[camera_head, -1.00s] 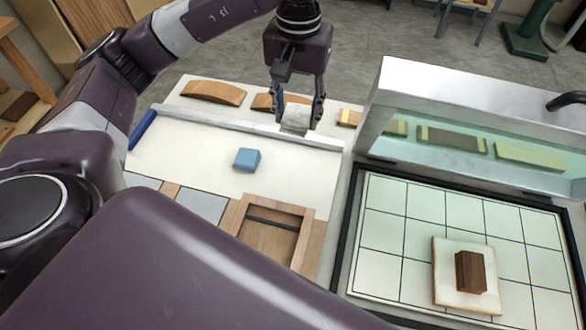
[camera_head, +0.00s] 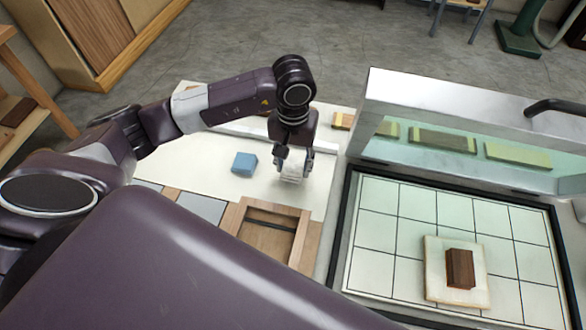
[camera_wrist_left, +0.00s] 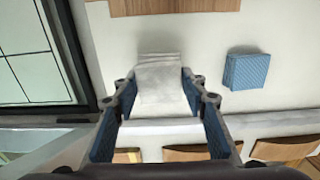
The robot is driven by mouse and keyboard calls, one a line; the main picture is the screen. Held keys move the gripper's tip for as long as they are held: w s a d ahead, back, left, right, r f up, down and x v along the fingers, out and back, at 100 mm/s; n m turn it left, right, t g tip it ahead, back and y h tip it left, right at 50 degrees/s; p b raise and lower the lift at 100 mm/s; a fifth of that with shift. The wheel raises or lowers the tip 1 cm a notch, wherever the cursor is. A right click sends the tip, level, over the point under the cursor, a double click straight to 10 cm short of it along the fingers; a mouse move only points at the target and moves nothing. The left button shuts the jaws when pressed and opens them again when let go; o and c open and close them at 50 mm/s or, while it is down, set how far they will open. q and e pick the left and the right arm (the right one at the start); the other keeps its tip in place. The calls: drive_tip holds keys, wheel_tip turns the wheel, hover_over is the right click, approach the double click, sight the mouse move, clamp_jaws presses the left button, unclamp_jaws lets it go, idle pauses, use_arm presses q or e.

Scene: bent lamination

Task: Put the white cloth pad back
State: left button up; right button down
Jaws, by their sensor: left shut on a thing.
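The white cloth pad (camera_head: 292,174) is between the fingers of my left gripper (camera_head: 293,172) in the head view, over the white board (camera_head: 205,160). It looks like a small folded stack of cloth. In the left wrist view the pad (camera_wrist_left: 160,80) lies between the blue-lined fingertips of my left gripper (camera_wrist_left: 162,95), which is shut on it. I cannot tell whether the pad touches the board. My right gripper is in neither view.
A blue block (camera_head: 244,163) lies left of the pad. A wooden tray (camera_head: 240,215) is in front. A gridded black-framed bed (camera_head: 385,235) on the right holds a brown block (camera_head: 460,268) on a pale square. A raised metal lid (camera_head: 450,107) stands behind it.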

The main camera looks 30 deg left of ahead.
sight(293, 166)
use_arm(q)
wheel_tip(293, 166, down, 3)
drive_tip(key=shift+f+p, duration=0.1)
drive_tip(key=shift+p, duration=0.2)
drive_tip(key=shift+f, duration=0.2)
drive_tip(key=o, duration=1)
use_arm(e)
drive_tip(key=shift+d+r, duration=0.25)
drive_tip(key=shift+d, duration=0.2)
